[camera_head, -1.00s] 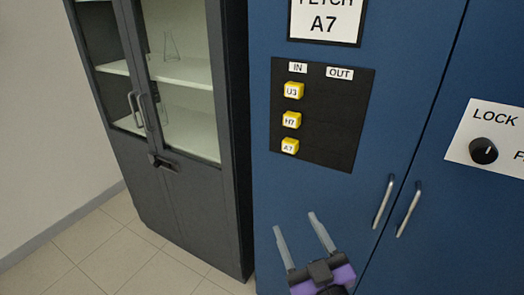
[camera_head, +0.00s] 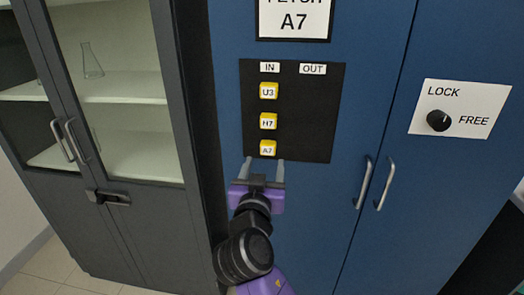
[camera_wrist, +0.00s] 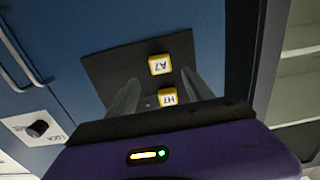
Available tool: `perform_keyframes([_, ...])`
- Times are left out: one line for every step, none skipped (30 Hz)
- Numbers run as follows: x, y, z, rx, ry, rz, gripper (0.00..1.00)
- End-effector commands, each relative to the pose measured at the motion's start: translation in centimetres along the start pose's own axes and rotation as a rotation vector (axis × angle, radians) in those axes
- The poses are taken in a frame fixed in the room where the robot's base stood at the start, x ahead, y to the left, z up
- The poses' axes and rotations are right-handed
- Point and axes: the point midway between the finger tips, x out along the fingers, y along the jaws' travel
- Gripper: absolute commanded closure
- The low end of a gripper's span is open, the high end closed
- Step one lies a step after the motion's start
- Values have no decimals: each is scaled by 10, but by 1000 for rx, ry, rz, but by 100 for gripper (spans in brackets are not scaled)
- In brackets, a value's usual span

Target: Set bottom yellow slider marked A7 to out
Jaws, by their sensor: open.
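The yellow slider marked A7 (camera_head: 267,148) is the bottom one of three on the black panel (camera_head: 305,120). It sits in the left column, under the IN label (camera_head: 270,68); the OUT label (camera_head: 313,69) is to its right. The A7 slider also shows in the wrist view (camera_wrist: 160,65), beyond the fingers. My gripper (camera_head: 264,161) is open and empty, its fingertips just below and around the A7 slider in the head view. I cannot tell whether they touch the panel.
Yellow sliders H7 (camera_head: 268,121) and U3 (camera_head: 269,91) sit above A7, also under IN. A FETCH A7 sign (camera_head: 294,18) is above the panel. Cabinet handles (camera_head: 364,182) and a LOCK knob (camera_head: 438,120) are to the right. A glass-door cabinet (camera_head: 115,205) stands left.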

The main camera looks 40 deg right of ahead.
Motion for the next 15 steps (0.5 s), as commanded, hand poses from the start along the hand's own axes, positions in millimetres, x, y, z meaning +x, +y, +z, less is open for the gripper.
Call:
perform_keyframes([4, 0, -1, 3, 0, 0, 40])
perform_keyframes([7, 0, -2, 3, 0, 0, 40])
perform_keyframes([12, 0, -2, 3, 2, 0, 40])
perform_keyframes([16, 0, -3, 3, 2, 1, 40])
perform_keyframes([20, 0, -3, 2, 1, 1, 40])
perform_keyframes([27, 0, -3, 3, 1, 0, 40])
perform_keyframes([32, 0, -3, 2, 0, -1, 40])
perform_keyframes([36, -1, -3, 2, 0, -1, 40])
perform_keyframes([43, 0, -3, 3, 1, 0, 40])
perform_keyframes([48, 0, -3, 2, 1, 0, 40])
perform_keyframes([52, 0, -3, 3, 1, 0, 40])
perform_keyframes([57, -1, -3, 2, 1, -2, 40])
perform_keyframes([60, -1, -2, 2, 1, -2, 40])
perform_keyframes([64, -1, -2, 3, 1, -2, 40])
perform_keyframes([67, -1, -2, 3, 1, -3, 40])
